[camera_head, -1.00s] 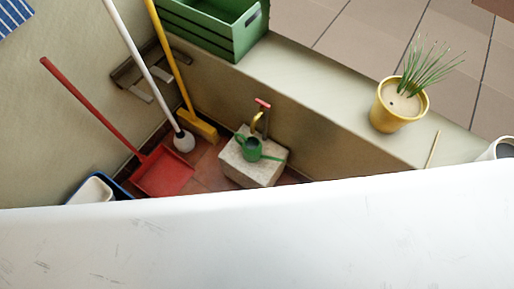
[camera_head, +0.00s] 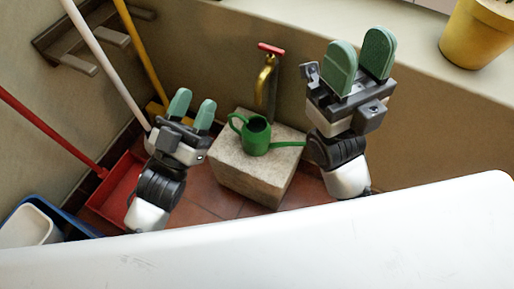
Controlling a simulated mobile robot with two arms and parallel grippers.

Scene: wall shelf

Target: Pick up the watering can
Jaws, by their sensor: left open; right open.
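A green watering can (camera_head: 257,136) stands upright on a pale stone block (camera_head: 240,178), under a brass tap with a red handle (camera_head: 266,75). Its handle is on the left and its spout points right, the tip close to or behind my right arm. My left gripper (camera_head: 192,108) is open and empty, left of the can and apart from it. My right gripper (camera_head: 360,62) is open and empty, above and to the right of the can, with its green fingertips pointing up in the picture.
A red dustpan (camera_head: 118,190), a white pole (camera_head: 103,45) and a yellow broom (camera_head: 140,55) stand at left. Blue and white bins (camera_head: 30,222) are at lower left. A ledge with a yellow pot (camera_head: 475,35) runs along the right. A white surface (camera_head: 300,245) fills the front.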

